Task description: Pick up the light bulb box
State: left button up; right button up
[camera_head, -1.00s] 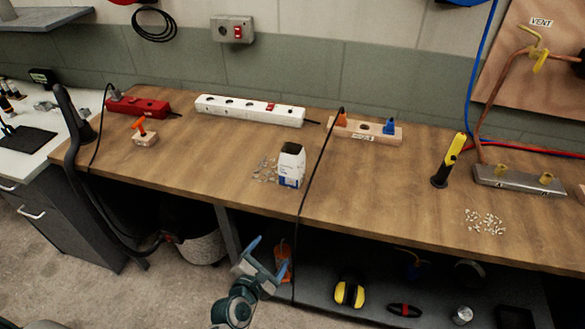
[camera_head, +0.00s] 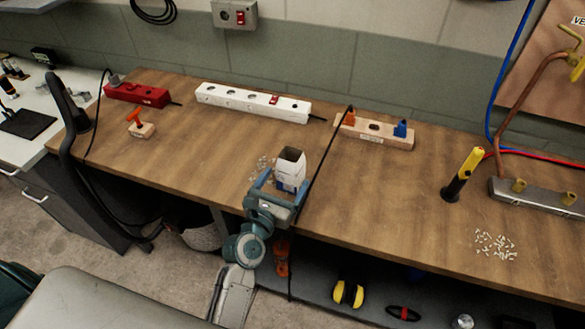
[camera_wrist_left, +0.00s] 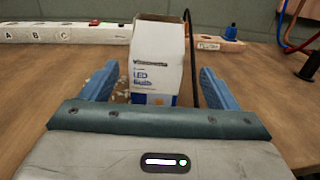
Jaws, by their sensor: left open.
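The light bulb box (camera_head: 290,167) is a small white and blue carton with an open top, standing upright near the front edge of the wooden workbench. It also shows in the left wrist view (camera_wrist_left: 156,62), with "LED Bulbs" printed on its face. My left gripper (camera_head: 275,182) is open at the box, coming from the front. In the left wrist view its two blue fingers (camera_wrist_left: 158,88) stand on either side of the box, with gaps between them and its sides. The lower part of the box is partly hidden by the gripper in the head view. My right gripper is not in view.
A black cable (camera_head: 325,152) hangs over the bench just right of the box. Small clips (camera_head: 262,168) lie left of it. A white power strip (camera_head: 252,103), a red one (camera_head: 137,94) and a wooden one (camera_head: 375,131) stand behind. A yellow-black torch (camera_head: 463,174) stands right.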

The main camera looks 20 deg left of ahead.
aim_at(295, 162)
pick_arm(q)
jog(key=shift+w+d, duration=0.1)
jog(key=shift+w, duration=1.1)
jog(key=w, duration=0.3)
jog(key=w+p, duration=0.1)
jog(key=shift+w+d+f, duration=0.1)
jog(key=shift+w+f, duration=0.1)
jog(key=shift+f, duration=0.2)
jog(key=shift+w, duration=0.15)
jog(key=shift+c, duration=1.1)
jog(key=c, duration=0.8)
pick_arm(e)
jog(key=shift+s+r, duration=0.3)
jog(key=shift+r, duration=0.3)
pick_arm(q)
jog(key=shift+c, duration=0.2)
